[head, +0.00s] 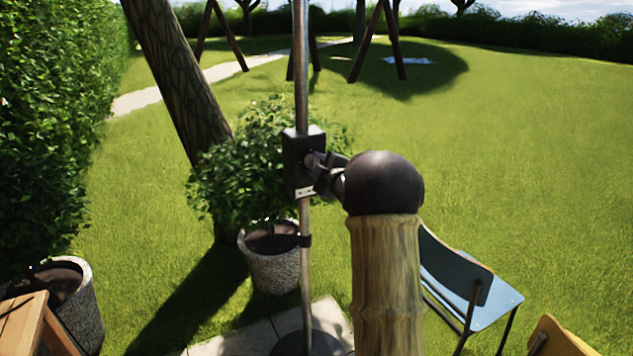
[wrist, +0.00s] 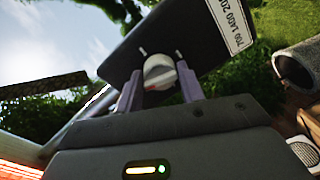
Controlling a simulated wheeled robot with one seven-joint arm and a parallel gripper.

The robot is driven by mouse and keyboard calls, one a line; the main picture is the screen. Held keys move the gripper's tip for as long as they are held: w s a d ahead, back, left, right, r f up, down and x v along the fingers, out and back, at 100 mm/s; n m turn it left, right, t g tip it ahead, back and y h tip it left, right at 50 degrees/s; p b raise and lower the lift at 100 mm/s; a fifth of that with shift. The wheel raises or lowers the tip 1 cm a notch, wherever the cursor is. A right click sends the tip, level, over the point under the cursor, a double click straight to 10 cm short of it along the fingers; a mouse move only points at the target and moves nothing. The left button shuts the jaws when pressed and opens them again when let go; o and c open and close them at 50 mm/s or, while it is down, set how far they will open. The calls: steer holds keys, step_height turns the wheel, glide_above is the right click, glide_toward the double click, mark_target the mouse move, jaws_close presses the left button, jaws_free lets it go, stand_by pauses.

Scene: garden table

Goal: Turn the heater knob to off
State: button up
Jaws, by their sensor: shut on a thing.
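The heater's control box (head: 293,160) is a dark block on a thin metal pole (head: 303,75) in the head view. My gripper (head: 312,163) reaches it from the right, and its fingertips are at the box's face. In the wrist view the box (wrist: 190,35) is tilted and carries a white label with numbers. The round pale knob (wrist: 160,70) sits between the two grey fingers of my gripper (wrist: 160,80), which are shut on it. Small white marks show on the box just above the knob. The knob is too small to make out in the head view.
A potted shrub (head: 270,262) stands just behind the pole. A blue chair (head: 480,290) is at the lower right, and a wooden table corner (head: 25,315) at the lower left. Open lawn (head: 520,150) lies beyond. An orange glow (wrist: 20,170) shows at the wrist view's lower left.

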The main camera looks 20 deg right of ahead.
steer(key=shift+r+n+b, duration=0.15)
steer(key=shift+n+b, duration=1.25)
steer(key=shift+b, duration=0.15)
steer(key=o, duration=0.9)
steer(key=s, duration=0.5)
steer(key=s+b, duration=0.1)
steer(key=s, duration=0.5)
steer(key=s+r+b, duration=0.1)
steer(key=s, duration=0.5)
steer(key=shift+s+d, duration=0.15)
steer(key=shift+d, duration=0.15)
